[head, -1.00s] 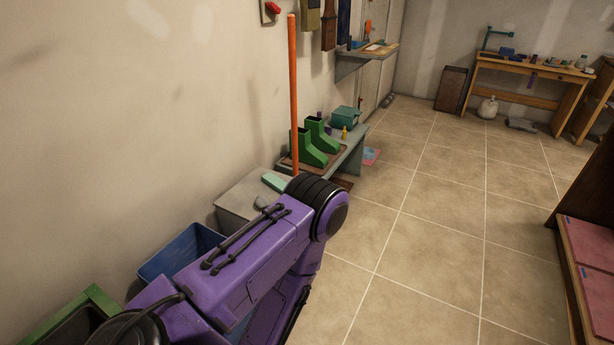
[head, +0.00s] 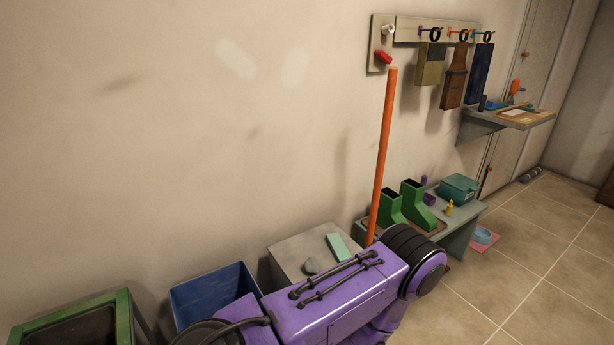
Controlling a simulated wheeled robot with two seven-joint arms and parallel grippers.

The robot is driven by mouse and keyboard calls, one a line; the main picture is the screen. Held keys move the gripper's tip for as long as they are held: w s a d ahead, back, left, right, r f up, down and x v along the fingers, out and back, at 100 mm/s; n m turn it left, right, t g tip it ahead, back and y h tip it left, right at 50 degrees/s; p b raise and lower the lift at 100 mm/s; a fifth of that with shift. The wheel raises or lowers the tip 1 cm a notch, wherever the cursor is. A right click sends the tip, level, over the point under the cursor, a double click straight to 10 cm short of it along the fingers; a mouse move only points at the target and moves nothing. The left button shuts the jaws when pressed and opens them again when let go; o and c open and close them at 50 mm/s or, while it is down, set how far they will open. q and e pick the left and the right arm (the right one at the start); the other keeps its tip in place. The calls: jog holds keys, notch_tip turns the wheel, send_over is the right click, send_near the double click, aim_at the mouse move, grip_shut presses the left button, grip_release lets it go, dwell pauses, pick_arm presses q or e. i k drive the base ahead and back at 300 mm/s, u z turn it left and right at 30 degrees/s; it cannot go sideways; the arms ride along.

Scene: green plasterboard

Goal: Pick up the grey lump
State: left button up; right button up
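The grey lump (head: 312,266) is small and rounded. It lies on top of a pale grey box (head: 290,252) against the wall, left of a light green block (head: 337,247). My purple arm crosses the bottom of the head view, just in front of the box, and hides its lower part. Neither gripper shows in the head view, so I cannot see whether either is open or shut.
A blue bin (head: 208,296) and a green-rimmed container (head: 75,325) stand left of the box. Right of it are an orange pole (head: 382,155) and a low bench (head: 463,222) with green boots (head: 418,205).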

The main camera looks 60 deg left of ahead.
aim_at(311, 266)
jog(key=u, duration=0.7)
jog(key=i, duration=0.75)
jog(key=u, duration=0.9)
